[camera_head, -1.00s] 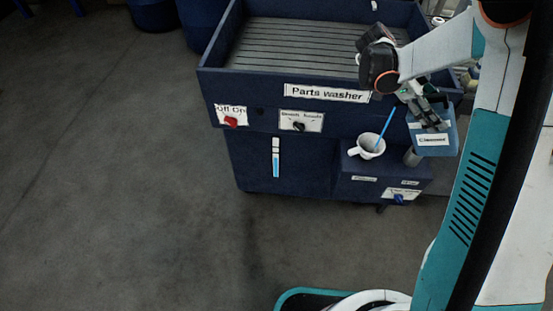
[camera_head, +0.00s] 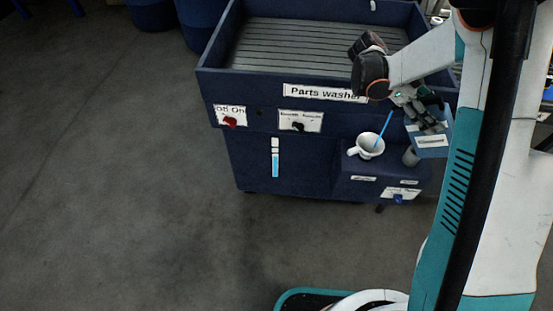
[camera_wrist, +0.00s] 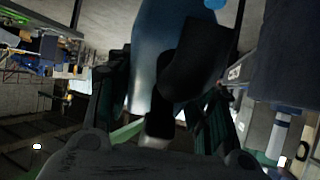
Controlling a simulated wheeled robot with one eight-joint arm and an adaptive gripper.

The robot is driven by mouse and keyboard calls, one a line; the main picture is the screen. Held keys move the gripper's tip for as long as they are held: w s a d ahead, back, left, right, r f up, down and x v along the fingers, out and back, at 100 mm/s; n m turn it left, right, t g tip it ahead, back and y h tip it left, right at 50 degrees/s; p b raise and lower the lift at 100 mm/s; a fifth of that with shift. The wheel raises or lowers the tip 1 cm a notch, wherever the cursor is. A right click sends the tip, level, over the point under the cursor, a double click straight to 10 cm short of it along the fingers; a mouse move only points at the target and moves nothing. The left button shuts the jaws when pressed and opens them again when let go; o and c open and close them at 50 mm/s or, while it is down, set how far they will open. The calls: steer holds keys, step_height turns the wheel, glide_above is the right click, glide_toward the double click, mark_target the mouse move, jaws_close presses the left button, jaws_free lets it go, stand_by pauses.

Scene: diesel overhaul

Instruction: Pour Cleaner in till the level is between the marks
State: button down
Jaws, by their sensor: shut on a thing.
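My gripper (camera_head: 430,120) is shut on the blue Cleaner container (camera_head: 434,149), which has a white label. It holds the container at the right front of the parts washer (camera_head: 300,160), beside a short grey pipe-like neck (camera_head: 410,157). Whether they touch, and whether liquid flows, I cannot tell. A level gauge (camera_head: 275,160) on the washer's front shows blue in its lower part, white above; its marks are too small to read. In the wrist view the container (camera_wrist: 158,45) is between the fingers, with a dark part in front of it.
A white cup (camera_head: 368,147) with a blue stick stands on the washer's low right ledge. A red switch (camera_head: 230,122), a dark knob (camera_head: 298,126) and a blue valve knob (camera_head: 398,198) are on the front. The floor (camera_head: 120,200) at left is clear.

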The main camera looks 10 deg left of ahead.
steer(key=shift+w+a+f+h, duration=0.15)
steer(key=shift+f+h, duration=0.1)
steer(key=shift+h, duration=0.15)
stand_by(0.5)
steer(key=shift+f, duration=0.1)
stand_by(0.6)
steer(key=shift+a+f+g+h, duration=0.1)
steer(key=shift+f+g+h, duration=0.1)
steer(key=shift+g+h, duration=0.15)
stand_by(0.5)
